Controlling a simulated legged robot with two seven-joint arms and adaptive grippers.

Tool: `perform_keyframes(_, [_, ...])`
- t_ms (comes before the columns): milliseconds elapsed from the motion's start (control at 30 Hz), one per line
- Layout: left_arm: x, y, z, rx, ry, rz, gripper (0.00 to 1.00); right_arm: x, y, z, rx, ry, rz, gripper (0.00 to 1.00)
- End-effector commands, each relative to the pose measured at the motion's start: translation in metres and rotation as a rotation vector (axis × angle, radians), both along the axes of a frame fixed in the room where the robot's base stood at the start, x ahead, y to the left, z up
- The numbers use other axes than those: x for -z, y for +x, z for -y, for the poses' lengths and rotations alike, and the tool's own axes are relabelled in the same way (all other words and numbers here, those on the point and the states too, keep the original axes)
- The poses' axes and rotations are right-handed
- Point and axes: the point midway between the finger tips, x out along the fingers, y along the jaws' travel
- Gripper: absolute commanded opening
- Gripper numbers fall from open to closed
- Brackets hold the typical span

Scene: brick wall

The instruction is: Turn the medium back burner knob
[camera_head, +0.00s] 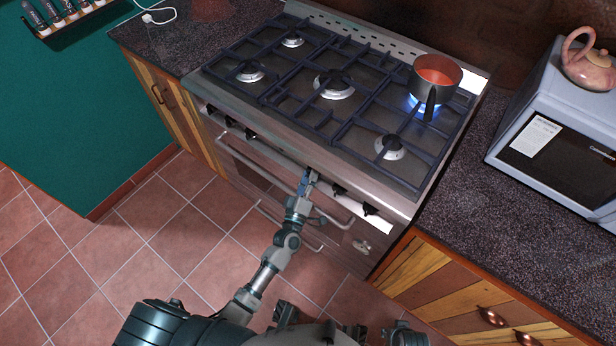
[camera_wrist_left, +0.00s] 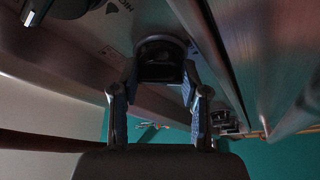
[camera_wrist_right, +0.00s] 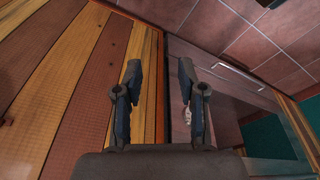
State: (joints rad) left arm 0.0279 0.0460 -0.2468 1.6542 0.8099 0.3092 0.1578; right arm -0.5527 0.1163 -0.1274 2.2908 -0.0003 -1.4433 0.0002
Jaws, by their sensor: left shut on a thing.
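My left gripper (camera_head: 306,183) is at the stove's front panel, at a knob near the middle of the row. In the left wrist view, a dark round knob (camera_wrist_left: 160,57) sits between the fingertips of my left gripper (camera_wrist_left: 160,80), which is shut on it. I cannot tell from the marking beside it which burner it serves. Other dark knobs show to the left (camera_head: 230,121) and right (camera_head: 338,190) of my left gripper. My right gripper (camera_wrist_right: 159,75) is open and empty, with wooden cabinet fronts and the stove front beyond it.
A pot with red contents (camera_head: 437,78) stands on the back right burner over a blue flame. The other burners look unlit. The oven handle (camera_head: 250,167) runs below the knobs. A microwave (camera_head: 560,140) with a pink teapot (camera_head: 590,68) stands on the right counter (camera_head: 480,190).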

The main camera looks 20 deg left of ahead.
Motion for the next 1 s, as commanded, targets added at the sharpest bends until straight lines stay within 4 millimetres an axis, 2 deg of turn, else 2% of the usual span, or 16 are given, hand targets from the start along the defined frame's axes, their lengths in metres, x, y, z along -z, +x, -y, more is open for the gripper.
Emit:
perform_keyframes(300, [-0.002, -0.001, 0.0, -0.001, -0.202, -0.08, 0.1, 0.074, 0.0, -0.002, -0.007, -0.001, -0.02, 0.4])
perform_keyframes(500, [0.001, -0.001, 0.0, -0.001, -0.295, -0.116, 0.1, 0.108, -0.01, -0.001, -0.011, -0.002, -0.03, 0.4])
perform_keyframes(700, [0.003, -0.001, 0.0, -0.001, -0.344, -0.134, 0.1, 0.125, -0.017, 0.0, -0.013, -0.003, -0.036, 0.4])
perform_keyframes(1000, [0.005, -0.001, 0.0, 0.0, -0.36, -0.142, 0.1, 0.131, -0.02, 0.0, -0.014, -0.003, -0.038, 0.4])
